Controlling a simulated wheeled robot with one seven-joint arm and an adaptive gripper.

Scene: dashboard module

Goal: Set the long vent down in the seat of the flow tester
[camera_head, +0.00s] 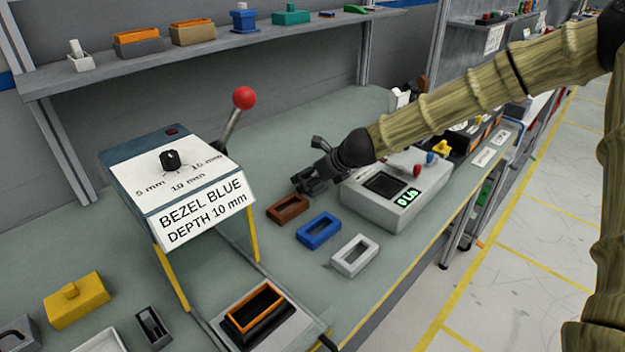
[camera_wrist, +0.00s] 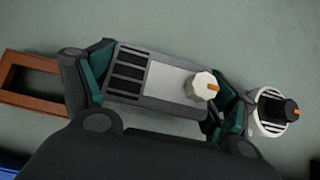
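The long vent (camera_wrist: 160,78) is a grey block with dark slots at one end, a pale top and a white knob with an orange mark. In the wrist view it lies between the green pads of my gripper (camera_wrist: 162,90), which close on its two ends. In the head view my gripper (camera_head: 312,180) is dark, low over the bench beside the grey box that looks like the flow tester (camera_head: 405,213). The vent is not clear in the head view.
A brown bezel (camera_head: 288,208) lies just below my gripper and shows in the wrist view (camera_wrist: 30,100). Blue (camera_head: 319,231) and white (camera_head: 354,255) bezels lie nearer. A press with a red-ball lever (camera_head: 244,97) stands left. A round white part (camera_wrist: 266,124) is beyond the right finger.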

